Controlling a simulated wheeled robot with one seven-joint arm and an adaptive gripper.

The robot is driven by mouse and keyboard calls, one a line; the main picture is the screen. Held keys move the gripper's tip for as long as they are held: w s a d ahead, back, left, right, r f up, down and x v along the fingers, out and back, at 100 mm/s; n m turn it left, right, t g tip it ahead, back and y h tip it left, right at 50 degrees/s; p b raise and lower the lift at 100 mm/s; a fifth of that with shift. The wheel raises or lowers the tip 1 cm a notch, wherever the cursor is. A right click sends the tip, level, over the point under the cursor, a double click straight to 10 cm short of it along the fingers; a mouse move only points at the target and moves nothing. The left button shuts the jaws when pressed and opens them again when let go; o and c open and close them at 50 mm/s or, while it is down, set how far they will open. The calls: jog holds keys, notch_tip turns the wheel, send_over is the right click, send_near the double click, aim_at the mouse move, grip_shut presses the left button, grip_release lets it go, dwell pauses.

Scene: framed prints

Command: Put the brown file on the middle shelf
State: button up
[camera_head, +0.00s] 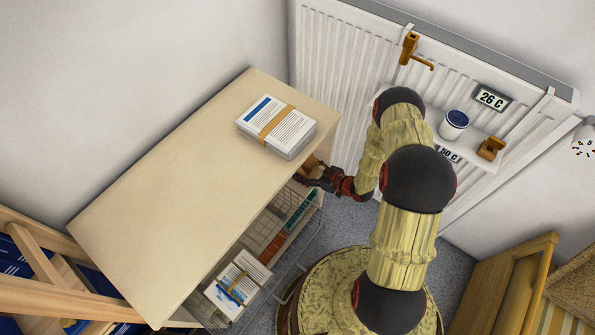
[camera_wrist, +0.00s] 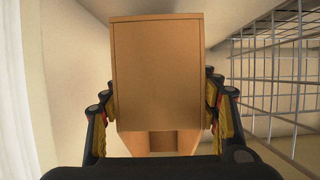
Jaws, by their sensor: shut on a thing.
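The brown file (camera_wrist: 156,70) is a box-like tan-brown block between the two fingers of my gripper (camera_wrist: 160,105) in the wrist view. The fingers press on its left and right sides. In the head view my gripper (camera_head: 322,178) is at the right end of the desk-height shelf unit (camera_head: 150,215), just below its top board. Only a small brown part of the file (camera_head: 313,165) shows there; the top board hides the rest. The middle shelf itself is hidden from the head view. The wrist view shows pale inner panels around the file.
A strapped paper stack (camera_head: 277,125) lies on the top board. A wire basket (camera_head: 285,225) juts out from the unit's front with papers (camera_head: 240,280) in it; a wire grid (camera_wrist: 270,75) stands right of the file. A radiator (camera_head: 335,80) with a small ledge is behind my arm.

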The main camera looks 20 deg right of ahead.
jog(key=shift+w+a+b, duration=0.35)
jog(key=shift+w+a, duration=0.6)
jog(key=shift+w, duration=0.25)
notch_tip(320, 180, down, 4)
jog(key=shift+r+b, duration=0.2)
jog(key=shift+b, duration=0.95)
jog(key=shift+r, duration=0.1)
jog(key=o, duration=1.3)
